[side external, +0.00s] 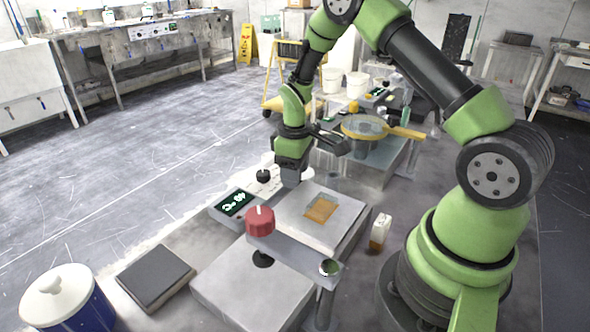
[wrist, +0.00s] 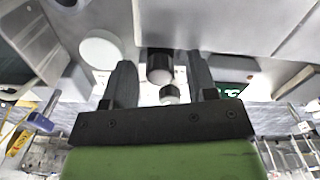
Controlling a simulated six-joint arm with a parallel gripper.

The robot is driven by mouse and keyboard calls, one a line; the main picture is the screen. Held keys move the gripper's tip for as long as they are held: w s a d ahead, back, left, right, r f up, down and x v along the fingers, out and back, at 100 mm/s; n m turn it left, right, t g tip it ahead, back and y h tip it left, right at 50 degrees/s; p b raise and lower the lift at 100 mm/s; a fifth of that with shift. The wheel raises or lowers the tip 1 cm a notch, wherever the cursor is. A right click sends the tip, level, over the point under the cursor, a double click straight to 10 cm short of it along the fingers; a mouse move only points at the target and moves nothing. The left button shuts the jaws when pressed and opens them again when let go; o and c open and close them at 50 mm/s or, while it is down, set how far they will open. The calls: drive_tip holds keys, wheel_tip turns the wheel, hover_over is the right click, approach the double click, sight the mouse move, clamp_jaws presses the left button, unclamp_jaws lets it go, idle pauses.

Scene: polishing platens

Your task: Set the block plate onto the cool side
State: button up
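A small flat amber-brown plate (side external: 320,208) with a greyish patch lies on the far grey platen (side external: 343,236); it looks like the block plate. A second, nearer grey platen (side external: 230,297) has a bare top. Which platen is the cool side I cannot tell. My gripper (side external: 291,180) points down by the far platen's back left corner, apart from the plate. In the wrist view my gripper (wrist: 161,62) has its two dark fingers spread with a gap and nothing held between them. The plate is not clearly visible in the wrist view.
A control box with a lit green display (side external: 234,204) sits at left. A dark slab (side external: 155,275), a blue white-lidded cooler (side external: 62,300) and a small bottle (side external: 380,230) stand around. A yellow-handled round pan (side external: 364,128) is behind.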

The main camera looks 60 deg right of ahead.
clamp_jaws()
drive_tip(key=a, duration=1.7)
drive_tip(key=shift+a, duration=0.3)
drive_tip(key=shift+o, duration=0.2)
unclamp_jaws()
wheel_tip(320, 180, up, 10)
